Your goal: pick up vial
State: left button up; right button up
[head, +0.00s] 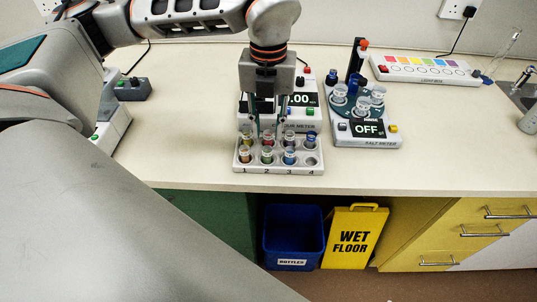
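A white vial rack (243,168) numbered 1 to 4 stands near the front of the bench. It holds several small vials with coloured contents in two rows, among them a red one (267,156) and a blue one (289,157) in the front row. My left gripper (269,128) points down over the back row of the rack from above. Its two dark fingers are apart, with a gap wider than a vial. Whether a finger touches a vial cannot be told. My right gripper is not in view.
A meter with a lit display (303,100) stands right behind the rack. A lightbox (425,69) lies at the back right. A blue bottles bin (292,238) stands below. The bench front left of the rack is clear.

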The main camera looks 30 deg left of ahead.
aim_at(267, 146)
pick_arm(q)
jog(key=shift+s+f+p, duration=0.15)
jog(key=shift+f+p, duration=0.35)
jog(key=shift+f, duration=2.65)
jog(key=c, duration=0.7)
